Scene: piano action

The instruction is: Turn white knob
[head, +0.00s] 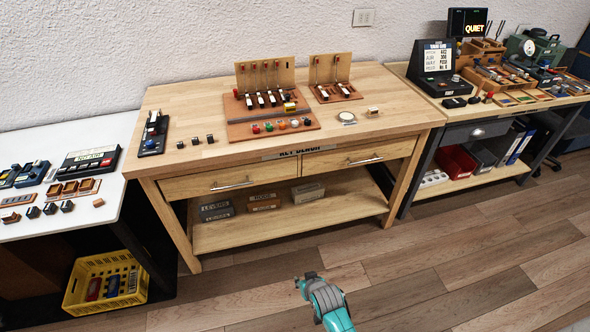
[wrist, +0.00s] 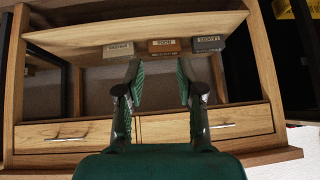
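A row of small coloured knobs runs along the front of a wooden key-action board (head: 240,134) on the middle bench. In the head view my arm is low over the floor in front of the bench, well away from the knobs. The knobs are out of the wrist view.
The key bench (head: 205,94) has two drawers with bar handles and a lower shelf (head: 235,236) with labelled boxes. A white table (head: 92,215) stands left, with a yellow crate (head: 72,288) below. Another loaded bench (head: 430,98) stands right. The floor in front is clear.

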